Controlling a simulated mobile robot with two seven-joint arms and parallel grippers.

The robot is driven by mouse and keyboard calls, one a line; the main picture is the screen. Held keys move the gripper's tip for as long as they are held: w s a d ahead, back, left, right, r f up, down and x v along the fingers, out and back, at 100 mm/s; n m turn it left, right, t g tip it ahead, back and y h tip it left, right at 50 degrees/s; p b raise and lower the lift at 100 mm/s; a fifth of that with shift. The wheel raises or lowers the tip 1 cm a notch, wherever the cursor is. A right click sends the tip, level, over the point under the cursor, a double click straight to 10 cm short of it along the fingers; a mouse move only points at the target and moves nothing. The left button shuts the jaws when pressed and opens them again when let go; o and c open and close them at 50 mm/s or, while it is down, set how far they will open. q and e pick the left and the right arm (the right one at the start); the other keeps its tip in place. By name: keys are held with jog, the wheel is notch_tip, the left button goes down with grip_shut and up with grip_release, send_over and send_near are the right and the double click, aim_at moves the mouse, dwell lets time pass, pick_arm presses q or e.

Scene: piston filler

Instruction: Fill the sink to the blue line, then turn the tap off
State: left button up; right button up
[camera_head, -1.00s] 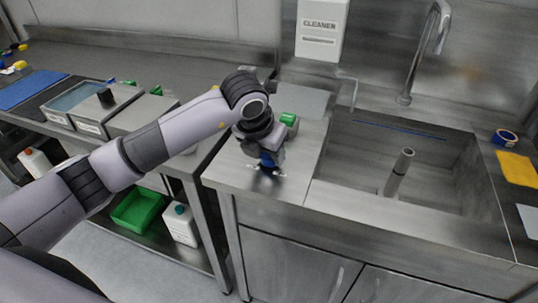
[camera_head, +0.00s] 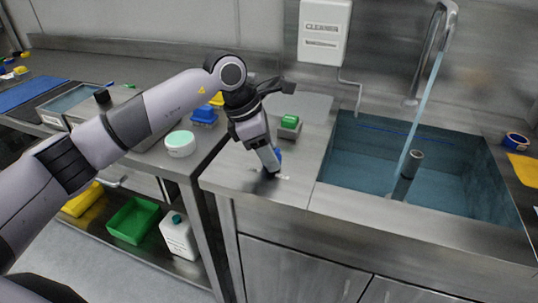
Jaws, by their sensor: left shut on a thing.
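The steel sink (camera_head: 470,222) at the right holds bluish water. The tap (camera_head: 432,45) stands behind it, and a stream of water (camera_head: 421,105) runs from its spout into the sink. The blue line (camera_head: 392,131) shows along the sink's back wall. I cannot tell exactly how far the water surface is from it. A grey standpipe (camera_head: 415,160) rises in the sink. My left gripper (camera_head: 270,165) points down at the counter left of the sink and is shut on a small blue part (camera_head: 278,154), mostly hidden by the fingers. My right gripper is out of view.
A box with a green button (camera_head: 289,122) sits just behind my left gripper. A white cleaner dispenser (camera_head: 323,30) hangs on the wall. Blue tape (camera_head: 516,140) lies right of the sink. A round tub (camera_head: 180,143) stands on the left bench.

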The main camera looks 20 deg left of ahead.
pick_arm(q)
jog(key=shift+w+m+g, duration=0.1)
jog(key=shift+m+g, duration=0.4)
jog(key=shift+m, duration=0.7)
jog(key=shift+m+g+b, duration=0.3)
jog(key=shift+m+g, duration=0.1)
jog(key=shift+m, duration=0.8)
jog(key=o, duration=1.1)
jog(key=shift+c, duration=0.2)
jog(key=shift+a+r, duration=0.1)
jog(key=v, duration=0.7)
jog(key=shift+w+a, duration=0.1)
